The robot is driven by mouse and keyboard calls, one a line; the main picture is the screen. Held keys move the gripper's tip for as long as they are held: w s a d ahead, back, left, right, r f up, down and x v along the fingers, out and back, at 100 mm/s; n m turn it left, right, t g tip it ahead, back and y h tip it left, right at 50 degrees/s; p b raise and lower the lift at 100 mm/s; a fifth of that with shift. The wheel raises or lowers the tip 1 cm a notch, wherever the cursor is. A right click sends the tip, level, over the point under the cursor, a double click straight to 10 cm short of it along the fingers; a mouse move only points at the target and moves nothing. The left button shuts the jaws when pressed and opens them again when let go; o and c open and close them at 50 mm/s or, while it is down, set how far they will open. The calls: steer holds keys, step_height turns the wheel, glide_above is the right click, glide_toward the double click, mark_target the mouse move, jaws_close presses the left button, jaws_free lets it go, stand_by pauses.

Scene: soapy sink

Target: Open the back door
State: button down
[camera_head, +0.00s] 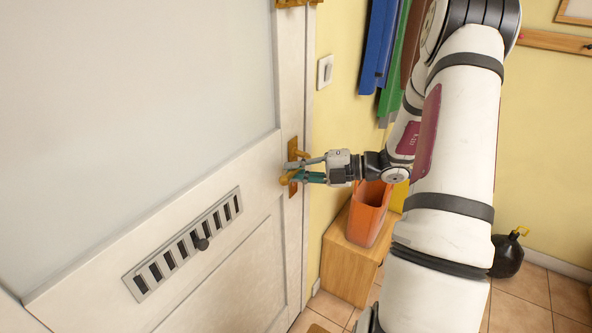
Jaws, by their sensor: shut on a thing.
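The back door (232,181) is white with a large pale upper panel and fills the left half of the head view. It looks closed against its frame. A brass handle (286,178) sits on a brass plate near the door's right edge.
A vent grille (184,243) with a dark knob is on the lower door. A wooden cabinet (345,262) bearing an orange bin (368,212) stands right of the door. Blue and green hanging items (379,45), a light switch (325,71) and a dark jug (507,257) are nearby.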

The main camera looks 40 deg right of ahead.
steer(key=shift+w+d+f+n+h+b, duration=0.1)
steer(key=shift+d+f+n+h+b, duration=0.15)
steer(key=shift+f+n+h, duration=0.55)
steer(key=shift+w+d+f+n+h+b, duration=0.15)
steer(key=shift+d+f+n+h+b, duration=0.25)
steer(key=shift+n, duration=0.6)
steer(key=shift+w+d+f+n+h+b, duration=0.1)
steer(key=shift+d+f+n+h+b, duration=0.05)
steer(key=shift+f+n+h, duration=0.65)
steer(key=shift+d, duration=0.15)
